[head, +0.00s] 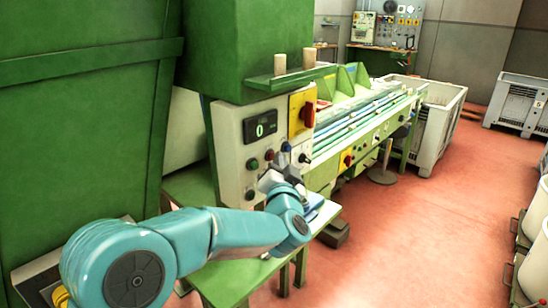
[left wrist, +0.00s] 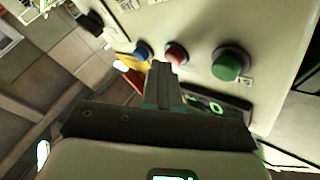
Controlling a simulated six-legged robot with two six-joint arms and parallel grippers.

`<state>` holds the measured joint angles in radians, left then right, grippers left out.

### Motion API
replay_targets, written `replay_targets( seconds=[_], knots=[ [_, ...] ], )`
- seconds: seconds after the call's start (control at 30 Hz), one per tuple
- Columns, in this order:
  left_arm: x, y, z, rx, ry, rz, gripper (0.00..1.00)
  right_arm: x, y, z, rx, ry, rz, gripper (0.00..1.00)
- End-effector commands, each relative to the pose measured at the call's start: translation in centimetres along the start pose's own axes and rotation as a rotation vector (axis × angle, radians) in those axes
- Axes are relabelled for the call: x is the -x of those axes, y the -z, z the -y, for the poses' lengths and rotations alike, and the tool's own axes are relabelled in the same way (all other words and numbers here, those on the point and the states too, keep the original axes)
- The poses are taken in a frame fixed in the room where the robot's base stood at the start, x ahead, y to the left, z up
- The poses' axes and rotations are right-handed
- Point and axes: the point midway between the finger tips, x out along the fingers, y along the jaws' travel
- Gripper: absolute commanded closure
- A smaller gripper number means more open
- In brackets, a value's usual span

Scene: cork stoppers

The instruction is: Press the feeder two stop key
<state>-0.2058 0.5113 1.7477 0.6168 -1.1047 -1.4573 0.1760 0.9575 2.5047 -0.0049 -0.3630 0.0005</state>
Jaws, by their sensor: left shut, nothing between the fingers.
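The feeder's pale control panel (head: 231,168) shows a display reading 0 and a row of round buttons. A green button (head: 252,164), a red button (head: 269,155) and a blue button (head: 286,147) sit below the display. In the left wrist view are the green button (left wrist: 228,64), the red button (left wrist: 176,52) and the blue button (left wrist: 143,50). My left gripper (head: 272,175) is shut and empty in front of the panel. In the left wrist view its fingertips (left wrist: 162,66) appear just beside the red button; contact cannot be told. My right gripper is out of view.
A yellow plate with a red rotary switch (head: 307,113) and a black knob (head: 304,158) are right of the buttons. A green ledge (head: 290,76) with two cork stoppers overhangs the panel. A green bench (head: 235,279) lies below my arm. Red floor is open at right.

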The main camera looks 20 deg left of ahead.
Motion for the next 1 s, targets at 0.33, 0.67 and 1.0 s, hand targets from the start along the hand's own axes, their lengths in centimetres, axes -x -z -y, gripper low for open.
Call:
replay_targets(
  seconds=[0.33,0.67,1.0],
  knots=[
    [0.1,0.1,-0.1,0.001,0.001,0.000,1.00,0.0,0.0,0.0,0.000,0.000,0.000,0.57],
    [1.2,0.9,-0.8,0.001,0.001,0.000,1.00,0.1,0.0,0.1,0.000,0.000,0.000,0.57],
    [1.5,1.1,-1.1,0.001,-0.001,-0.001,1.00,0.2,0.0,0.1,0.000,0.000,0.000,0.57]
  ],
)
